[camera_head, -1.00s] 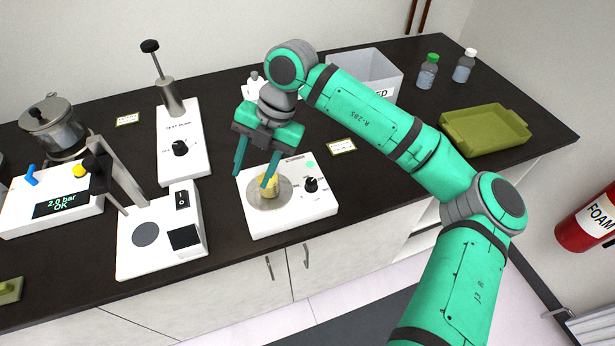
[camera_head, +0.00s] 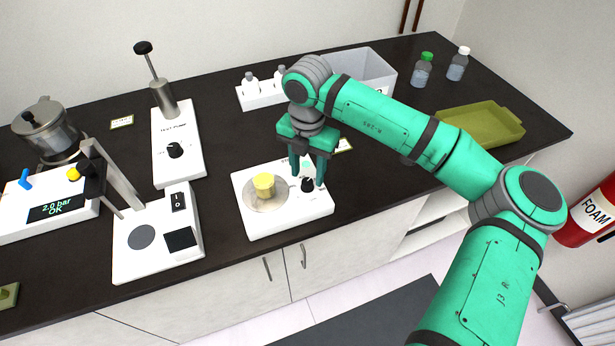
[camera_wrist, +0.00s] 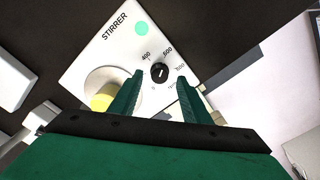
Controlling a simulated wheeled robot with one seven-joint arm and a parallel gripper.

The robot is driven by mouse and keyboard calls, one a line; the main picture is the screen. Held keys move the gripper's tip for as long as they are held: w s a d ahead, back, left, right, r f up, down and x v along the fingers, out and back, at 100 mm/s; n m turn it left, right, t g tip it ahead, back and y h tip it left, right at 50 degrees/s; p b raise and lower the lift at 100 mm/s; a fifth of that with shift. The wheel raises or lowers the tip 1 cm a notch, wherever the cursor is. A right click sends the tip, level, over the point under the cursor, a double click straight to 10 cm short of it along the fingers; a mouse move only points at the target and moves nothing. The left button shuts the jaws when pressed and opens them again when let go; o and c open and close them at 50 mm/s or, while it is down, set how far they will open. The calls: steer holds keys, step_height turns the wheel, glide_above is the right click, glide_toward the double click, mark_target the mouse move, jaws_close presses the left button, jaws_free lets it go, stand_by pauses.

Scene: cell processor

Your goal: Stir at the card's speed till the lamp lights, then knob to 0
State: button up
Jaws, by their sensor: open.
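The white stirrer (camera_head: 255,222) stands on the dark bench, with a small yellow vessel (camera_head: 263,184) on its round metal plate. Its black knob (camera_head: 308,186) is at the right of the plate. In the wrist view the knob (camera_wrist: 160,73) has a short white mark and printed numbers around it, with 400 and 500 readable. A pale green disc (camera_wrist: 141,28), which looks like the lamp, sits near the STIRRER label; I cannot tell whether it is lit. My gripper (camera_head: 308,179) is open over the knob, one finger on each side. A card (camera_head: 345,145) is mostly hidden behind my gripper, its text unreadable.
A test pump (camera_head: 180,150) and a device with a dark square (camera_head: 150,262) stand left of the stirrer. A grey bin (camera_head: 362,68), white bottle rack (camera_head: 260,98) and olive tray (camera_head: 480,127) are behind and right. The bench front edge is close below the stirrer.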

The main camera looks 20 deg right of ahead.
mark_target(307, 184)
steer(key=shift+f, duration=1.45)
steer(key=c, duration=1)
steer(key=shift+c, duration=0.2)
